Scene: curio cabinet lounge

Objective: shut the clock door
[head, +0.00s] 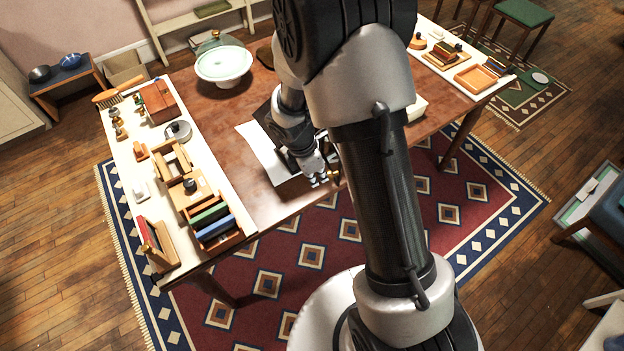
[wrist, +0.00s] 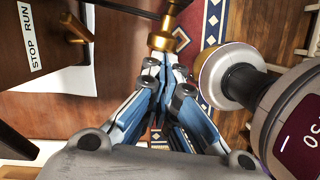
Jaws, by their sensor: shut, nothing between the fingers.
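In the wrist view, a brown wooden panel (wrist: 40,80) with a "STOP RUN" label (wrist: 30,37) and a wooden peg fills the left side. A brass knob (wrist: 169,41) on a dark bar lies just beyond my fingertips. Whether the fingers touch it is unclear, as is the door's angle. My gripper (wrist: 166,68) is shut and empty; in the head view (head: 319,181) it is low by the table's front edge, beside a small brass part.
A white sheet (head: 262,152) lies beside the clock. A light runner (head: 125,165) with wooden boxes and racks covers the table's left end. A covered cake stand (head: 223,66) is at the back. A wooden tray (head: 476,78) and small items sit at the right end. Bare tabletop (head: 215,120) shows left of centre.

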